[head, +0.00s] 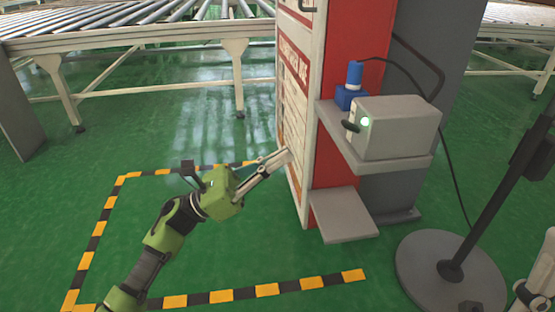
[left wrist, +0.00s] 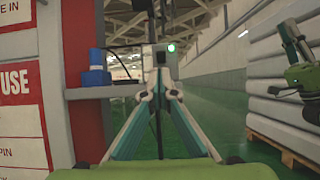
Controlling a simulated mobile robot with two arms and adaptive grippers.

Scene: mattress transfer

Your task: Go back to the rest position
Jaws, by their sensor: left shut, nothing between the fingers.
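My left gripper (head: 287,157) reaches in from the lower left in the head view, in front of the red and white machine. Its pale fingers are shut with nothing between them. In the left wrist view its fingertips (left wrist: 160,86) meet in the middle of the picture, in front of the grey box with a green light. My right gripper (left wrist: 292,45) shows at the right edge of the left wrist view, green and grey. Part of it (head: 537,290) is cut off at the lower right of the head view. Whether its fingers are open is unclear.
The machine (head: 325,100) has a shelf (head: 385,160) with a grey box (head: 400,128) and a blue device (head: 351,92). A stand with a round base (head: 425,275) is at right. A roller conveyor (head: 120,37) stands behind. White stacked mattresses (left wrist: 270,65) lie on a pallet. Striped tape (head: 92,240) marks open floor.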

